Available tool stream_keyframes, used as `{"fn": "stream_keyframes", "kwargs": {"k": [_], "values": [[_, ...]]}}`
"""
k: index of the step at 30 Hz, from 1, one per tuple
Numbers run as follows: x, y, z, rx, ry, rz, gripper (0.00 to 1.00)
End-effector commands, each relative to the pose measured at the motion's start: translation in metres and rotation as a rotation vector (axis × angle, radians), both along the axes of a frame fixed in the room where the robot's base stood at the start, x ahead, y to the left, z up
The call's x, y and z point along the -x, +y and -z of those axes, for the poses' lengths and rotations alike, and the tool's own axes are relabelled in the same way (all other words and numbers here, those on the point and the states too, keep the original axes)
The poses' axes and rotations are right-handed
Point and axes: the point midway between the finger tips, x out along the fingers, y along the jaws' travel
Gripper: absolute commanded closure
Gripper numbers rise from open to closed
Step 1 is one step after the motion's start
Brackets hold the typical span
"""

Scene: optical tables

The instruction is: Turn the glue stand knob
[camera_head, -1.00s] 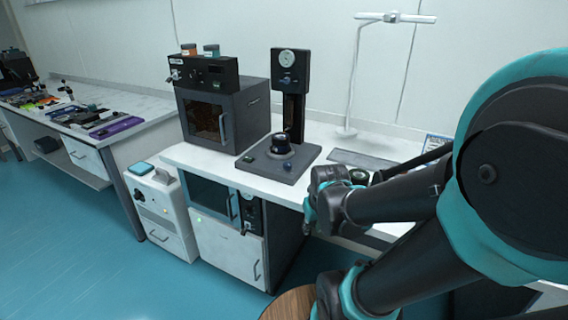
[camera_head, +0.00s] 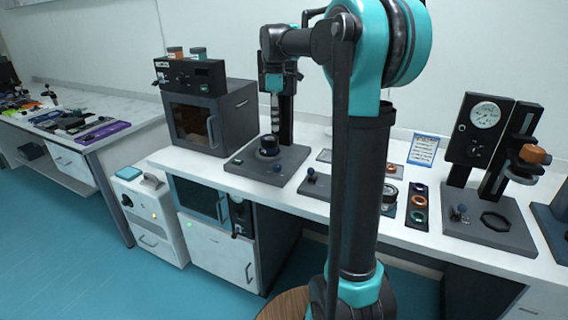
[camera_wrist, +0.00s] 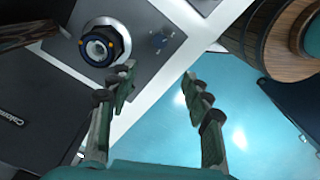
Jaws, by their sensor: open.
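A dark stand with a column (camera_head: 287,125) and a flat grey base (camera_head: 245,165) stands left of centre on the white bench. My gripper (camera_head: 273,125) hangs in front of the column, above the base. In the wrist view my gripper (camera_wrist: 158,72) has its fingers spread, with nothing between them. The upper part of the stand is partly hidden by my arm.
A dark oven (camera_head: 210,120) with a control box (camera_head: 190,76) on top stands left of the stand. Right of my arm are a tray of rings (camera_head: 418,205) and a gauge stand (camera_head: 485,215) with an orange knob (camera_head: 534,154). Open blue floor (camera_head: 60,235) lies in front.

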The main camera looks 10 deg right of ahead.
Motion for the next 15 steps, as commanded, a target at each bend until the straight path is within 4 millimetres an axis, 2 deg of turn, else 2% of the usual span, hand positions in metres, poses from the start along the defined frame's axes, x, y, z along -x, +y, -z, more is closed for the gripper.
{"fn": "stream_keyframes", "kwargs": {"k": [5,15], "values": [[0.000,0.000,0.017,0.000,0.001,0.000,0.51],[0.000,0.000,0.083,0.000,0.000,0.001,0.51]]}}
